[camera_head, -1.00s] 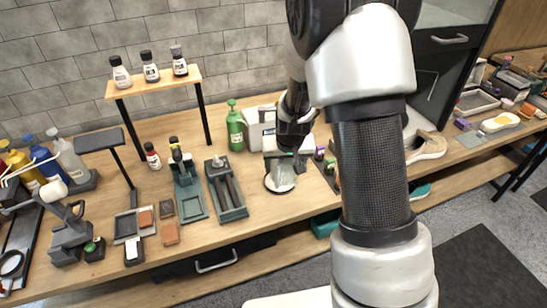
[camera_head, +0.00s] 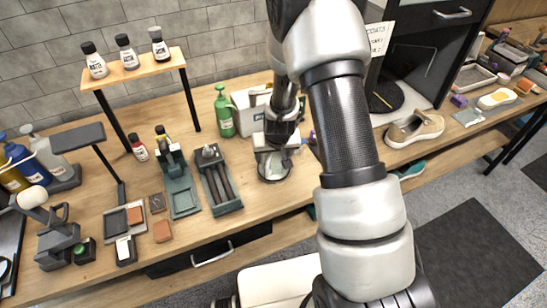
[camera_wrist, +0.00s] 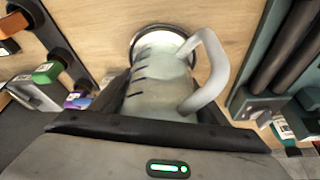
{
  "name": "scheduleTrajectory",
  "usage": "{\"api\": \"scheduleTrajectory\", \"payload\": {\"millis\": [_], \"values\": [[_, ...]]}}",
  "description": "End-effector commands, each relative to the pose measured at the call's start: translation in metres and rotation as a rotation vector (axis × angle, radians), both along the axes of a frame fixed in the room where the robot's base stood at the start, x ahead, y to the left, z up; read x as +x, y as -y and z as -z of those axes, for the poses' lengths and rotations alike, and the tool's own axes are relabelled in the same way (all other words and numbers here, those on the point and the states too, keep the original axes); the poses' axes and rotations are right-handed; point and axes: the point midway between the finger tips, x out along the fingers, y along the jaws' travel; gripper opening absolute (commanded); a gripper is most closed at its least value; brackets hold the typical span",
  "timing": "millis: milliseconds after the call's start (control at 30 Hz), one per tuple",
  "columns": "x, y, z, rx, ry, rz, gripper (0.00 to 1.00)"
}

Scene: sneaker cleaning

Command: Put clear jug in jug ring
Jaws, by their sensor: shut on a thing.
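The clear jug (camera_wrist: 155,88), with dark measuring marks and a pale handle (camera_wrist: 213,75), stands between my gripper's fingers (camera_wrist: 150,118) in the wrist view. My gripper (camera_head: 279,146) is shut on the jug, and its body hides part of it in the head view. The jug's lower part (camera_head: 276,164) shows below the gripper. The dark jug ring (camera_wrist: 136,37) lies on the wooden table around or just beneath the jug's base; it also shows in the head view (camera_head: 288,175). I cannot tell whether the base rests inside the ring or is slightly above it.
A green pump bottle (camera_head: 224,115) and a white box (camera_head: 249,108) stand behind the jug. A grey tray with dark rollers (camera_head: 219,182) lies to its left. A beige sneaker (camera_head: 413,129) sits farther right. Bare table (camera_head: 250,203) lies in front of the ring.

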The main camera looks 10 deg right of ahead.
Motion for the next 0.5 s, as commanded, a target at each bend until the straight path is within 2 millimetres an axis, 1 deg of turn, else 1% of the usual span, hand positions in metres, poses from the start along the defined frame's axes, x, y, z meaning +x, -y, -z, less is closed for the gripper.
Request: {"api": "scheduleTrajectory", "payload": {"millis": [33, 100, 367, 500], "values": [[-0.001, 0.0, 0.007, 0.001, -0.002, 0.001, 0.44], [0.0, 0.0, 0.011, 0.0, 0.0, 0.001, 0.44], [0.0, 0.0, 0.012, 0.0, 0.001, 0.0, 0.44], [0.0, 0.0, 0.017, 0.0, 0.001, 0.0, 0.44]]}}
